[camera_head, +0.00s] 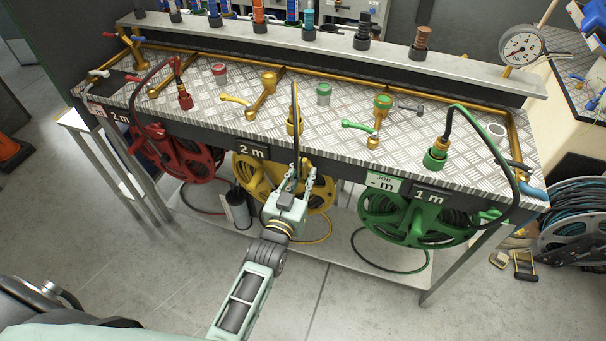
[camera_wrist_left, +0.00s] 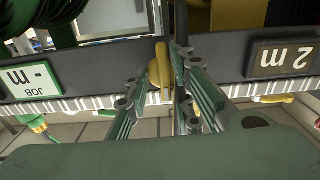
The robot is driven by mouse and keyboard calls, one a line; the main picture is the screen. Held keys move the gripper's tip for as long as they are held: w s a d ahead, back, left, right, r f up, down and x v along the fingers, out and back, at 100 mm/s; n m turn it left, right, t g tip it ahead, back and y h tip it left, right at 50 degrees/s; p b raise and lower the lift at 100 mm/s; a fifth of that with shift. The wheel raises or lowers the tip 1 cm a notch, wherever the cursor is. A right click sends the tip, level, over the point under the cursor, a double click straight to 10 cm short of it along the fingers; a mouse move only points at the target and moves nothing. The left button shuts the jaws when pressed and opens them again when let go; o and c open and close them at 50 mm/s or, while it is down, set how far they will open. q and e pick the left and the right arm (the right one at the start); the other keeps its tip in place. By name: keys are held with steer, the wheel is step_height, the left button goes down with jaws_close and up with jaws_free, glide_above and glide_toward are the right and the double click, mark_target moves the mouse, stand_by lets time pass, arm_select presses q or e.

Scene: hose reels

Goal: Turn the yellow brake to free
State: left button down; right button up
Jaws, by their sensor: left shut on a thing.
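My left gripper (camera_head: 298,176) is at the front edge, right of that plate and in front of the reel. In the left wrist view, which is upside down, the yellow brake (camera_wrist_left: 160,68) is a narrow upright piece at the dark front rail. The fingers of my left gripper (camera_wrist_left: 168,85) are closed in around it. In the head view the gripper hides the brake. My right gripper is not in view.
A red reel (camera_head: 178,158) hangs to the left and a green reel (camera_head: 415,218) to the right. A "JOB - m" plate (camera_head: 384,183) is near the green one. A yellow nozzle (camera_head: 293,126) stands on the bench with its black hose passing over the front edge, close to my gripper.

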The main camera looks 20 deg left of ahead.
arm_select(q)
steer(key=shift+d, duration=0.15)
steer(key=c, duration=1.6)
jaws_free()
steer(key=shift+w, duration=0.1)
steer(key=shift+o, duration=0.2)
steer(key=shift+s, duration=0.25)
steer(key=s, duration=1.1)
steer(key=shift+s+a, duration=0.2)
steer(key=shift+s, duration=0.05)
